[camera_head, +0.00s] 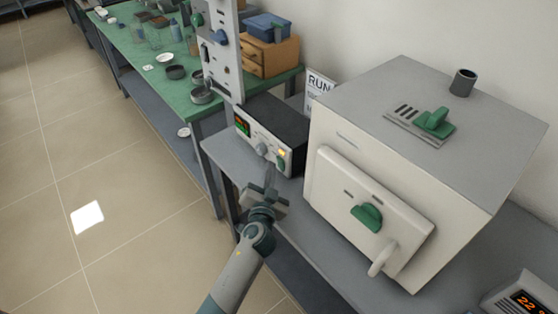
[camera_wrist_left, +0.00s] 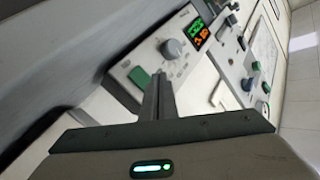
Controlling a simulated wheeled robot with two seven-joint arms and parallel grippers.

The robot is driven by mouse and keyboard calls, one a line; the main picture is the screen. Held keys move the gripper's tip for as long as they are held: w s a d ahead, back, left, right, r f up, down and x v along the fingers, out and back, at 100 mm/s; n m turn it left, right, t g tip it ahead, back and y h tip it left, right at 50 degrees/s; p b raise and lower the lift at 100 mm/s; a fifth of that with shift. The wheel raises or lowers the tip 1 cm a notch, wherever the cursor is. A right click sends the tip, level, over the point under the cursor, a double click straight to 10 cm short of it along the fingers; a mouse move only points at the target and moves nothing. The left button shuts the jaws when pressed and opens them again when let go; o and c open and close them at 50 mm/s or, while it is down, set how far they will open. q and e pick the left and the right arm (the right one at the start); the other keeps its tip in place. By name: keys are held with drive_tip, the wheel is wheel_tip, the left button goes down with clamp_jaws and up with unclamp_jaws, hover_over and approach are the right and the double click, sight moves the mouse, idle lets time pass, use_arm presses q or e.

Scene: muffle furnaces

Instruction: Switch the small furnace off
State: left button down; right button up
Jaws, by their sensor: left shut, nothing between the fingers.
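A dark control box (camera_head: 275,115) with a pale front panel stands beside a white furnace (camera_head: 335,165). Its panel has a lit red and green display (camera_head: 243,123), a grey knob (camera_head: 262,150), a yellow lit lamp (camera_head: 282,154) and a green switch (camera_head: 282,164). My left gripper (camera_head: 270,172) is shut and empty, just in front of the panel's lower part. In the left wrist view its closed fingers (camera_wrist_left: 160,78) point at the panel, close to the green switch (camera_wrist_left: 139,77) and below the knob (camera_wrist_left: 171,48). I cannot tell whether they touch it. My right gripper is out of view.
A tall panel (camera_head: 222,50) stands behind the control box. A green bench (camera_head: 190,115) with dishes lies beyond. A small orange display unit (camera_head: 530,298) sits front right. The floor at left is clear.

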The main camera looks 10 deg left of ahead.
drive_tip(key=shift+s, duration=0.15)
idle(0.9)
